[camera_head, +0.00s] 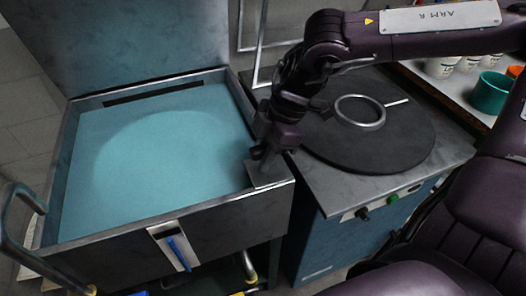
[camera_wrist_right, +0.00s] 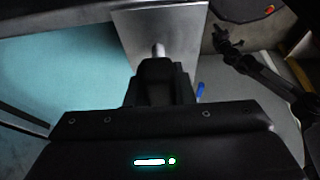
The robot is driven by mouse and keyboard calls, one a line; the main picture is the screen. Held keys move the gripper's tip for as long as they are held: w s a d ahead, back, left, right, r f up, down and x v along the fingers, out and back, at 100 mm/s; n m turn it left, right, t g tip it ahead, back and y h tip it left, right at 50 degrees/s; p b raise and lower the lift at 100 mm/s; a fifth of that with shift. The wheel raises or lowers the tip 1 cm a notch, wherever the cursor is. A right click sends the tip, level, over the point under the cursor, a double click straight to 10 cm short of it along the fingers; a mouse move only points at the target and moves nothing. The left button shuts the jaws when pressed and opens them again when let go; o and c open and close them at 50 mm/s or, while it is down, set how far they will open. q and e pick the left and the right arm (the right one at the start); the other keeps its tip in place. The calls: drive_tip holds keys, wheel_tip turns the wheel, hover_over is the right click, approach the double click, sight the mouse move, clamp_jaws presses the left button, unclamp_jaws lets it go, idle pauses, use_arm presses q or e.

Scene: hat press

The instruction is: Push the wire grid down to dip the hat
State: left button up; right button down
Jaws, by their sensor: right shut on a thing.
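A square metal basin (camera_head: 110,236) on the left holds teal liquid (camera_head: 160,140) with a paler round patch. My right gripper (camera_head: 266,160) is low at the basin's right front corner. It is shut on a short metal handle, whose light post (camera_wrist_right: 158,49) shows beyond the fingers in the right wrist view. The post stands by a flat metal plate (camera_wrist_right: 172,28); in the head view this plate (camera_head: 270,180) lies at the corner. No hat or grid mesh can be made out; whether the handle belongs to the grid cannot be told. My left gripper is not in view.
A raised lid (camera_head: 120,40) stands behind the basin. To the right, a round dark plate (camera_head: 375,130) carries a metal ring (camera_head: 360,111). A teal cup (camera_head: 490,93) stands on the shelf at far right. Bent metal bars (camera_head: 262,40) rise behind the basin.

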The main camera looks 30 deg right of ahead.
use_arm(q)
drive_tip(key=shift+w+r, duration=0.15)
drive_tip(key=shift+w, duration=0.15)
use_arm(e)
drive_tip(key=shift+s+f, duration=0.15)
drive_tip(key=shift+f, duration=0.05)
drive_tip(key=c, duration=1.6)
unclamp_jaws()
drive_tip(key=shift+f, duration=0.1)
drive_tip(key=o, duration=0.4)
drive_tip(key=shift+c, duration=0.2)
